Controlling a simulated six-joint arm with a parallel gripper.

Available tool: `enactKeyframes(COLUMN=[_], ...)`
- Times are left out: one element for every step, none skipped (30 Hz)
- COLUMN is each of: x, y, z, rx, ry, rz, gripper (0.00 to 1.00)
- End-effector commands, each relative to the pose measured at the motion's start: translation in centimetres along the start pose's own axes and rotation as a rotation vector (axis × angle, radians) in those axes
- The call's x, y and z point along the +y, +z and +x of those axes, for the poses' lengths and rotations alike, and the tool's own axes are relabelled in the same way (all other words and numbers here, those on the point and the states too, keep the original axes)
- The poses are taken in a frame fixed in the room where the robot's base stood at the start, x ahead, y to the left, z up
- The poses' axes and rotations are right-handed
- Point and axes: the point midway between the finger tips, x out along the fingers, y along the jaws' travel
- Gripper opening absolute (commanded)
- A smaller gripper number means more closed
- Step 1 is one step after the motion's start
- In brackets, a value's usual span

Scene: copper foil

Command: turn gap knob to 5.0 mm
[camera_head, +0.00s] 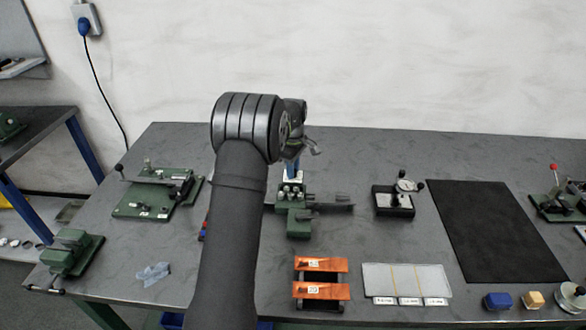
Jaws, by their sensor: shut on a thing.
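A green fixture (299,222) with several silver round parts on top stands on the grey bench, just right of my arm. My gripper (292,170) points down over the back of this fixture, partly hidden behind my wrist. It is shut on what looks like the gap knob, a small pale part (293,177) at its tips. The knob's scale and setting are too small to read.
A dial gauge stand (393,202) and a black mat (490,230) lie to the right. Two copper foil strips (321,265) on a dark holder and a pale labelled tray (405,269) are in front. A green plate fixture (152,196) stands left.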

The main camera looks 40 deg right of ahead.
Motion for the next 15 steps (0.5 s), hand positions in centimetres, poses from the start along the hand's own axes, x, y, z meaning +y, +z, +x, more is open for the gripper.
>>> enactKeyframes(x=[0.08,0.08,0.08,0.08,0.08,0.08,0.09,0.09,0.09,0.09,0.09,0.09,0.09,0.09,0.09], y=[-0.04,-0.04,-0.04,-0.04,-0.04,-0.04,-0.04,-0.04,-0.04,-0.05,-0.05,-0.05,-0.05,-0.05,-0.05], z=[-0.18,-0.18,-0.18,-0.19,-0.19,-0.19,-0.19,-0.19,-0.19,-0.2,-0.2,-0.2,-0.2,-0.2,-0.2], rx=[0.002,0.002,0.002,0.002,0.002,0.002,0.002,0.002,0.001,0.001,0.001,0.001,0.001,0.001,0.001], ry=[0.003,0.003,0.004,0.004,0.004,0.004,0.004,0.004,0.004,0.004,0.004,0.004,0.004,0.004,0.004], rz=[-0.044,-0.072,-0.111,-0.139,-0.167,-0.206,-0.234,-0.262,-0.301,-0.329,-0.357,-0.396,-0.424,-0.452,-0.491], gripper=[0.01,0.01,0.01,0.01,0.01,0.01,0.01,0.01,0.01,0.01,0.01,0.01,0.01,0.01,0.01])
